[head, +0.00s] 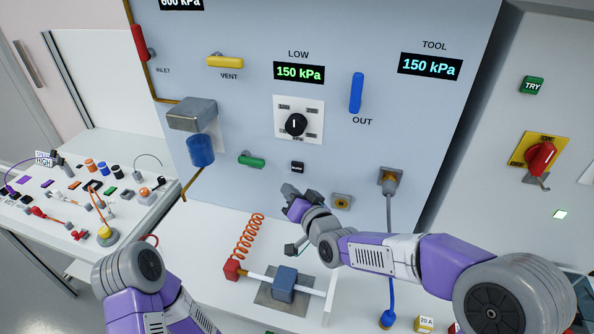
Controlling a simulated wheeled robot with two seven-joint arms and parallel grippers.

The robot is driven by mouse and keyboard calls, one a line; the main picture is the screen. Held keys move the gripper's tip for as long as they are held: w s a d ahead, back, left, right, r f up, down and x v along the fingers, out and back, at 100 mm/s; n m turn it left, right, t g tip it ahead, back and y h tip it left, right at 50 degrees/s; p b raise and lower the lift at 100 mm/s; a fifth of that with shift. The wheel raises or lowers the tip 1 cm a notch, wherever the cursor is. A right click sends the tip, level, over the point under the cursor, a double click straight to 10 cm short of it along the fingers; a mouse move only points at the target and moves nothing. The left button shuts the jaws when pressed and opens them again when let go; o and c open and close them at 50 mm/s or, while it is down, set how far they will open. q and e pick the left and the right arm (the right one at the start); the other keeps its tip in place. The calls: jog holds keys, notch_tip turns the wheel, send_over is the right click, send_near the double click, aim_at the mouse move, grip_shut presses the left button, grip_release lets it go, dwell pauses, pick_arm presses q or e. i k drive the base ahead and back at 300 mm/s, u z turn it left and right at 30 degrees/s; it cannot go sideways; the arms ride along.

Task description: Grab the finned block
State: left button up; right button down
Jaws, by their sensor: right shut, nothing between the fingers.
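I cannot single out a block with clear fins. A blue block (285,284) sits on a grey plate on the white counter, on a pale rod beside a red block (232,268); fins on it cannot be made out. My right gripper (291,190) is shut and empty, in front of the panel, above and beyond the blue block and apart from it. My left arm shows at the lower left, but its gripper is out of view.
The upright panel (340,60) carries a green handle (252,160), a dial (296,124) and a blue lever (356,92). An orange coiled hose (248,237) stands on the counter. A side table (150,205) at left is crowded with small parts.

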aim_at(285, 280)
jog(key=k, duration=1)
